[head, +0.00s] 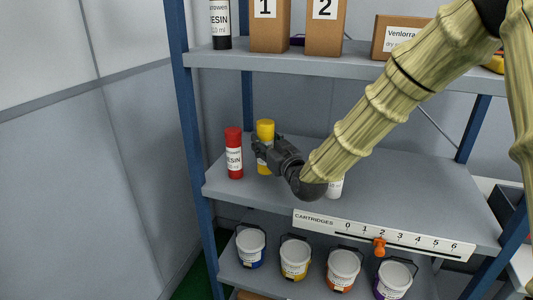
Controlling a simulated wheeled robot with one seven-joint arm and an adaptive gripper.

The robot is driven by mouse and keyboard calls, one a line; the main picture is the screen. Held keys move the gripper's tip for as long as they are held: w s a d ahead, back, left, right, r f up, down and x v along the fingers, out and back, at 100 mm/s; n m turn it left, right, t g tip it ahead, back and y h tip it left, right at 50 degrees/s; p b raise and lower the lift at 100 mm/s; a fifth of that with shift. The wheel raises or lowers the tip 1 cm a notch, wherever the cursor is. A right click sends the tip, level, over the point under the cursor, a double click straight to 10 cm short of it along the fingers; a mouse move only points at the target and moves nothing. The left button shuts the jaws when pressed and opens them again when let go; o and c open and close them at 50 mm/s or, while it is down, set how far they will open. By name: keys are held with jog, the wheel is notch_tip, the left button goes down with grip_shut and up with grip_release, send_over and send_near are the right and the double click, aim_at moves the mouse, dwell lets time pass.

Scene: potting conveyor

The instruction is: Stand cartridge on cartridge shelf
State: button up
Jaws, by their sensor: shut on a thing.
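My gripper (267,148) is shut on a yellow cartridge (265,130) with a white label. The cartridge is upright at the left part of the cartridge shelf (408,185), which has a "CARTRIDGES" label strip on its front edge. Whether the cartridge's base touches the shelf I cannot tell. A red resin cartridge (234,155) stands upright on the same shelf, just left of the yellow one. A white-labelled item (335,187) stands behind my wrist, mostly hidden.
The upper shelf (340,64) holds a black resin cartridge (221,25), boxes numbered 1 (269,27) and 2 (324,27), and a labelled carton (398,36). Several small buckets (342,270) stand below. An orange slider (379,246) sits on the number strip. The shelf's right side is clear.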

jog(key=shift+f, duration=1.75)
jog(key=shift+f, duration=0.15)
jog(key=o, duration=1.4)
jog(key=shift+r+p, duration=0.25)
jog(key=shift+p, duration=0.1)
jog(key=b+v, duration=0.2)
jog(key=v, duration=1)
jog(key=shift+f, duration=0.1)
